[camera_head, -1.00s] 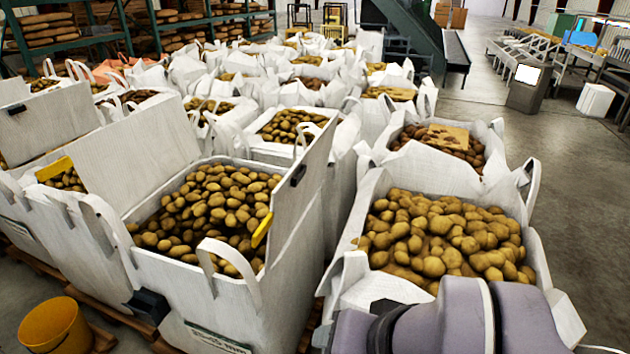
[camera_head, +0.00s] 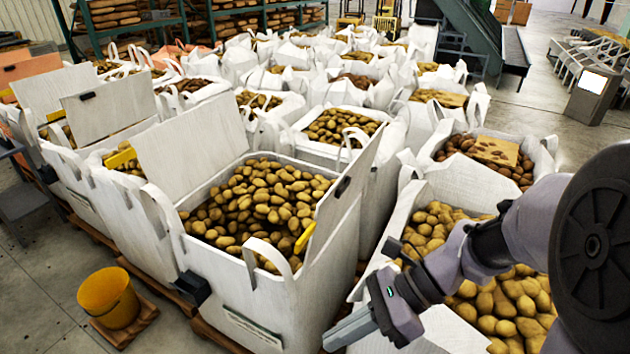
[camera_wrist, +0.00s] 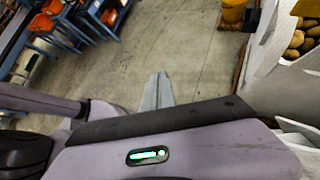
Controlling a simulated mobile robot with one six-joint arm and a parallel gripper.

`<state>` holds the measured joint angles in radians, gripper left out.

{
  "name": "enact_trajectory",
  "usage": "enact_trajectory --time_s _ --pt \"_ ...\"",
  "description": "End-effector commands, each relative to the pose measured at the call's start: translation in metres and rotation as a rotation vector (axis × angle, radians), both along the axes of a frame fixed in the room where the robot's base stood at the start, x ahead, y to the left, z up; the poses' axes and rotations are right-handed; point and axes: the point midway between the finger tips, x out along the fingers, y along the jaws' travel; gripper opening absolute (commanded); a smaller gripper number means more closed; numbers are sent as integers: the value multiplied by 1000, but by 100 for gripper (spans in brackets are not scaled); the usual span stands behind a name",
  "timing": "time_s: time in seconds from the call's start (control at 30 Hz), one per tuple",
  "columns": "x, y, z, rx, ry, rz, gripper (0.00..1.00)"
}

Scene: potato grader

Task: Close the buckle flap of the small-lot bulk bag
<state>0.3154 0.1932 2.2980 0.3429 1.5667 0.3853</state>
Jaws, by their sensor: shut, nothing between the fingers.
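The front white bulk bag (camera_head: 262,300), full of potatoes, has a green-lettered label low on its front; I cannot read it. A stiff flap (camera_head: 352,205) stands open and upright along its right side, with a black buckle piece (camera_head: 342,187) near its top. A larger panel (camera_head: 190,145) stands tilted at its left. A black block (camera_head: 194,287) sits at its front left corner. My gripper (camera_head: 345,330) is shut and empty, low in front of the gap between this bag and the right-hand one. In the wrist view its fingers (camera_wrist: 157,90) point over bare floor.
A second open potato bag (camera_head: 420,200) stands to the right, partly behind my arm. A yellow bucket (camera_head: 108,297) stands on a wooden base at front left. Many filled bags crowd behind. In the wrist view, blue racks with orange bins (camera_wrist: 75,20) stand beyond free concrete floor.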

Motion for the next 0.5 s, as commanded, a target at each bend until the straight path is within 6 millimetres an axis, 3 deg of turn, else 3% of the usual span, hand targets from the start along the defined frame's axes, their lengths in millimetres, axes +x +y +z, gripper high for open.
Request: enact_trajectory --time_s 0.03,0.1,0.23,0.4,0.5 --pt "19 -3 8 129 201 -149 0" --pt "52 -11 7 327 481 -365 0" --pt "103 -46 -15 662 901 -677 0" --pt "131 -82 -48 917 1173 -869 0" --pt "135 -84 -54 952 1209 -892 0"
